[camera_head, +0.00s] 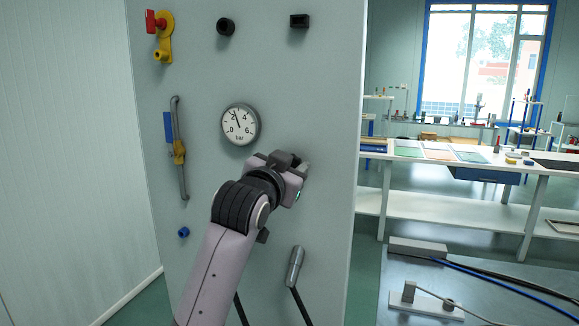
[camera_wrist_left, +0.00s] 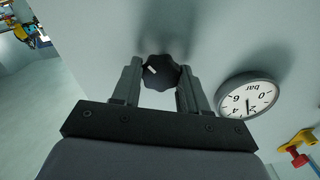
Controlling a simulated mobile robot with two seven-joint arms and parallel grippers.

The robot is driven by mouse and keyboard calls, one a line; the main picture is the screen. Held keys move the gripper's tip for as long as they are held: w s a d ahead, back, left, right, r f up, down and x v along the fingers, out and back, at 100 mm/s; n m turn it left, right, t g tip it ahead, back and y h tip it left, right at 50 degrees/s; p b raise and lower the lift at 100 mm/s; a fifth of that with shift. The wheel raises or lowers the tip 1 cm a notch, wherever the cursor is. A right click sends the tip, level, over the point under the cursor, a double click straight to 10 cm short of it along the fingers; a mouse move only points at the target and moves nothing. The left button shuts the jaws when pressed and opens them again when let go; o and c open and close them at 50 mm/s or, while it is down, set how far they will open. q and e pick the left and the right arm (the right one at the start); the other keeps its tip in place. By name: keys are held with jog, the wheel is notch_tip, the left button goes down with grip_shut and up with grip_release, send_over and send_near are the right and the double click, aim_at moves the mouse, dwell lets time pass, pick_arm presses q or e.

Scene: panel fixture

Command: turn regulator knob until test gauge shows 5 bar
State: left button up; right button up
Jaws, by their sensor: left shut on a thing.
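The round white test gauge (camera_head: 240,125) is on the grey panel. Its needle points up and slightly left, between 2 and 4, nearer 2. In the left wrist view the gauge (camera_wrist_left: 248,96) appears upside down. The dark lobed regulator knob (camera_wrist_left: 161,72) with a white pointer mark sits between the two fingers of my left gripper (camera_wrist_left: 158,84), which is shut on it. In the head view my left gripper (camera_head: 297,164) is below right of the gauge, and it hides the knob there. My right gripper is in neither view.
The panel (camera_head: 315,95) also carries a yellow valve with a red handle (camera_head: 159,28), two black fittings above, a tube with a yellow valve (camera_head: 179,152), a blue fitting (camera_head: 183,232) and a metal connector with a hose (camera_head: 295,266). A workbench (camera_head: 480,165) stands right.

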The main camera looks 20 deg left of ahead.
pick_arm(q)
jog(key=n, duration=0.5)
jog(key=shift+n, duration=0.3)
dwell(0.4)
jog(key=o, duration=1.1)
jog(key=shift+c, duration=0.2)
jog(key=s+b, duration=0.1)
jog(key=s, duration=0.6)
jog(key=shift+a, duration=0.15)
jog(key=shift+s, duration=0.1)
